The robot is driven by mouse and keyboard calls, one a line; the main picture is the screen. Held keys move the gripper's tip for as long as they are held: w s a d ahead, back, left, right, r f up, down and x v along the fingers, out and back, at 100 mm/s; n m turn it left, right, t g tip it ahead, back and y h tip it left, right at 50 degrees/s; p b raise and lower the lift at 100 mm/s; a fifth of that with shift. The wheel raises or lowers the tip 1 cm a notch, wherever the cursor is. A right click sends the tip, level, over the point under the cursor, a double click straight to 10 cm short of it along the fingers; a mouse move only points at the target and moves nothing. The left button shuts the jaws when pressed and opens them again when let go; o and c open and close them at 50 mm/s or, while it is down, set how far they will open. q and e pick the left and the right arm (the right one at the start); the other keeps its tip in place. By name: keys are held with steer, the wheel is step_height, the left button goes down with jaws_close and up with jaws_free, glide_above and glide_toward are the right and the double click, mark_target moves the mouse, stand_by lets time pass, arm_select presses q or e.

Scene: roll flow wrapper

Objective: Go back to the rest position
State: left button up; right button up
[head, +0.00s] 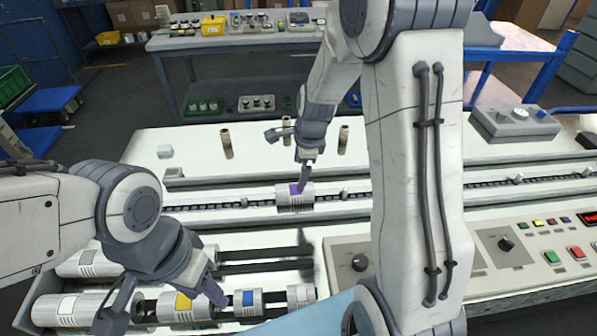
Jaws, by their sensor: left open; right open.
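My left gripper (167,298) is open at the lower left, above the rack of metal rolls. One finger is in front of the roll with a yellow mark (183,302); whether it touches is unclear. A roll with a blue mark (248,303) and a smaller pale roll (300,295) lie to its right. My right gripper (289,150) is open over the middle of the bench, just above a metal roll with a purple mark (295,200) on the conveyor track (345,196). Contact there is unclear. My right arm hides part of the track and bench.
Brown cores (227,142) and a white block (165,152) stand on the back of the bench. A control panel (515,255) with buttons fills the right front. A grey switch box (515,122) sits at the back right. A second table (240,42) is behind.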

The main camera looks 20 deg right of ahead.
stand_by(0.4)
steer(key=s+a+r+n+g, duration=0.1)
steer(key=s+a+r+n, duration=0.5)
steer(key=s+a+n, duration=0.6)
steer(key=s+a+r+n+g, duration=0.1)
steer(key=s+a+n, duration=0.1)
steer(key=s+n, duration=0.5)
steer(key=s+a+r+n, duration=0.2)
steer(key=s+n, duration=0.6)
steer(key=n, duration=0.1)
steer(key=shift+a+g, duration=0.2)
steer(key=shift+g, duration=0.2)
